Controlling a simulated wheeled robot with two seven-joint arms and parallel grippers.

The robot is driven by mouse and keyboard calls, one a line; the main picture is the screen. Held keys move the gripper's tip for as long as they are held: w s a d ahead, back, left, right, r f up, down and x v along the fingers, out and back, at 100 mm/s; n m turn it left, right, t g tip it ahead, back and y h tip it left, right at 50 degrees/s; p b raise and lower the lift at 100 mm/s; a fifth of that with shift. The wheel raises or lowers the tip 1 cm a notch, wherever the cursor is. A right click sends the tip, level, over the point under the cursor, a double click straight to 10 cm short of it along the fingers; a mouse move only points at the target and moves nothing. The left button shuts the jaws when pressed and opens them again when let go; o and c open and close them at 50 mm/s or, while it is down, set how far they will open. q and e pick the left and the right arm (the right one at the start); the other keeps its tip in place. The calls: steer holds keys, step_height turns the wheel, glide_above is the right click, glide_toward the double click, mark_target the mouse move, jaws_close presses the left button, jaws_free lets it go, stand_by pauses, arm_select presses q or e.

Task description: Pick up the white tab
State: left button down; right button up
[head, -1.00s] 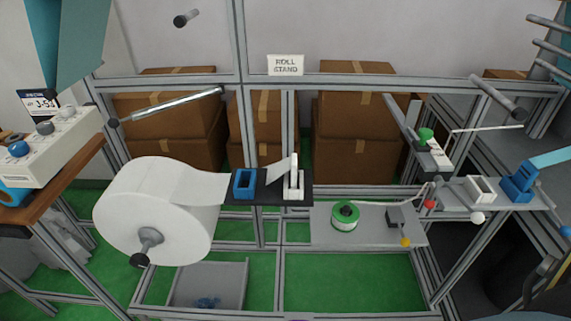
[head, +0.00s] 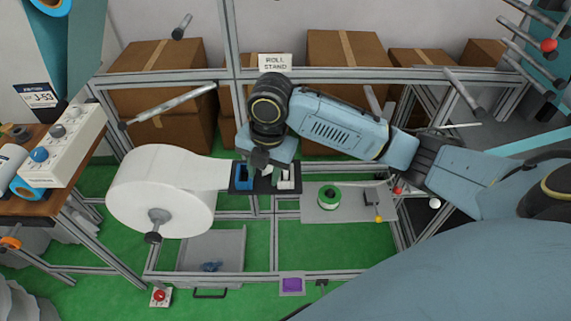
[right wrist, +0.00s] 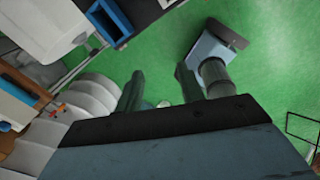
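The white tab is not clearly visible now in the head view; my right gripper covers the spot between the blue block (head: 242,176) and the white upright piece (head: 285,178). The white roll (head: 150,195) at the left has its sheet (head: 212,173) running to the blue block. My right gripper (head: 260,166) points down over the dark plate beside the blue block. In the right wrist view its two fingers (right wrist: 160,92) stand apart, with green floor between them. The blue block also shows there (right wrist: 108,22), at the upper left. My left gripper is not in view.
A grey shelf (head: 312,210) right of the plate carries a green and white spool (head: 328,197). A grey bin (head: 225,243) stands below. Metal rails frame the stand, with cardboard boxes (head: 160,75) behind. A control box (head: 62,145) sits on the wooden table at left.

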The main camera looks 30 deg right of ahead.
steer(key=w+d+r+n+h, duration=0.1)
steer(key=w+d+r+n, duration=0.3)
steer(key=d+r, duration=0.4)
steer(key=shift+g, duration=0.4)
step_height(320, 180, down, 8)
steer(key=shift+w+r, duration=0.1)
steer(key=shift+r, duration=0.1)
steer(key=shift+w+d+f, duration=0.1)
steer(key=shift+d+f, duration=0.05)
steer(key=shift+f, duration=1.2)
steer(key=shift+w+d+f, duration=0.1)
steer(key=shift+f, duration=1.2)
jaws_close()
